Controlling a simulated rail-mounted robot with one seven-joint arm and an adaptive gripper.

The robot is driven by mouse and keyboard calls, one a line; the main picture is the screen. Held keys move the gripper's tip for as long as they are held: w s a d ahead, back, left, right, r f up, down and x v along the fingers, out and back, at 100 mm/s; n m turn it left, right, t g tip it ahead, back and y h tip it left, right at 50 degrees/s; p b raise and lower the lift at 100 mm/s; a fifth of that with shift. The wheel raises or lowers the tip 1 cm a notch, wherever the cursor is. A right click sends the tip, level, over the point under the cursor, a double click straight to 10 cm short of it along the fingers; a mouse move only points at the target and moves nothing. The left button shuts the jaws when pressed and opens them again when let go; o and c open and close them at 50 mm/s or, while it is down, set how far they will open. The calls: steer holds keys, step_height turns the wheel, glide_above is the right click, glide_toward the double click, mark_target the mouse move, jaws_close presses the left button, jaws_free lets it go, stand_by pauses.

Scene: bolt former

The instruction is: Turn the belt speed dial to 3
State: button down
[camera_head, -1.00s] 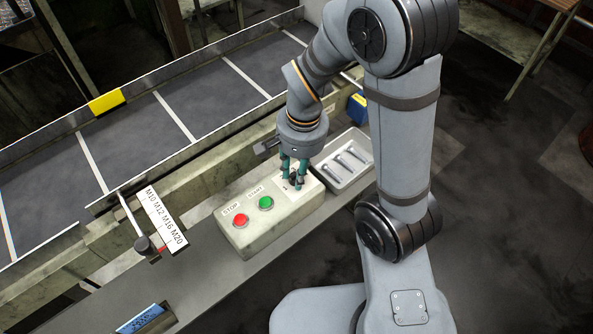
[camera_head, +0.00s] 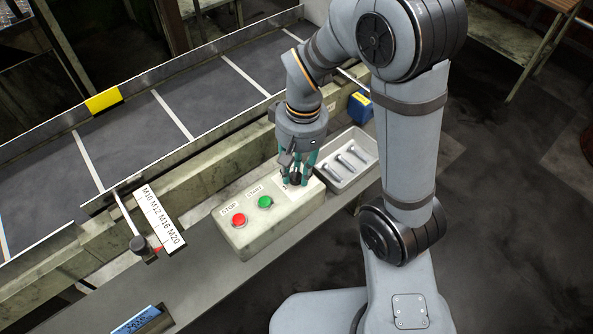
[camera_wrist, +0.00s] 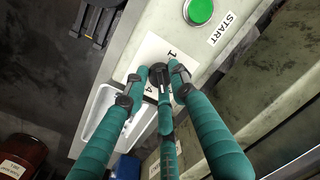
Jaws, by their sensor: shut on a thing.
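The belt speed dial (camera_wrist: 160,76) is a dark knob on a white numbered plate (camera_wrist: 150,50). The plate's "1" and "4" show in the wrist view; other marks are covered by my fingers. In the head view the dial (camera_head: 295,178) sits at the right end of the pale control box (camera_head: 262,236). My gripper (camera_head: 297,178) points down at it, its teal fingers closed around the dial. In the wrist view my gripper's fingers (camera_wrist: 160,82) meet at the knob. The dial's pointer is hidden, so its setting cannot be read.
The box also carries a red STOP button (camera_head: 239,220) and a green START button (camera_head: 265,202). A tray of bolts (camera_head: 346,158) lies just right of the box. A lever (camera_head: 140,243) with an M10–M20 scale (camera_head: 161,220) stands to the left. The conveyor (camera_head: 130,137) runs behind.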

mark_target(299, 173)
steer(key=shift+n, duration=1.7)
steer(key=c, duration=1.5)
jaws_free()
steer(key=shift+o, duration=0.3)
steer(key=shift+r, duration=0.1)
step_height(299, 173, up, 12)
steer(key=shift+w+d, duration=0.3)
